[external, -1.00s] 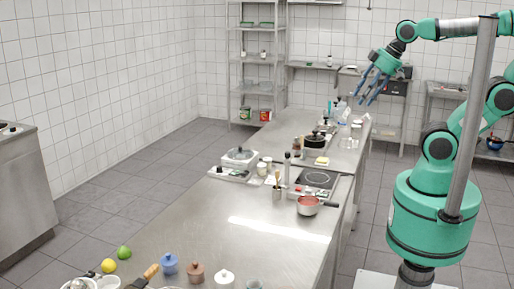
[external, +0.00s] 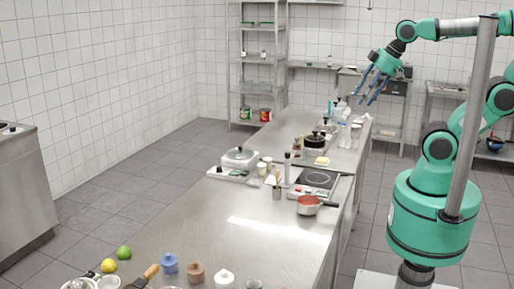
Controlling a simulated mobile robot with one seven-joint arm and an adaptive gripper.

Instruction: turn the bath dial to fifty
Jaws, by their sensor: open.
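A white appliance with a round lidded pot (external: 239,156) stands at the left edge of the steel table. Its low front panel (external: 228,174) carries a small dark knob (external: 219,169). This looks like the bath and its dial, but the dial's marks and setting are too small to read. My gripper (external: 371,92) hangs in the air above the far right end of the table, its blue fingers spread, open and empty. It is well apart from the appliance, higher and farther back.
A hot plate (external: 315,179), a red-filled saucepan (external: 307,205) and a utensil holder (external: 277,192) stand right of the appliance. A black-lidded pot (external: 315,138) and bottles (external: 344,133) crowd the far end. Jars and fruit sit at the near end. The middle of the table (external: 230,215) is clear.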

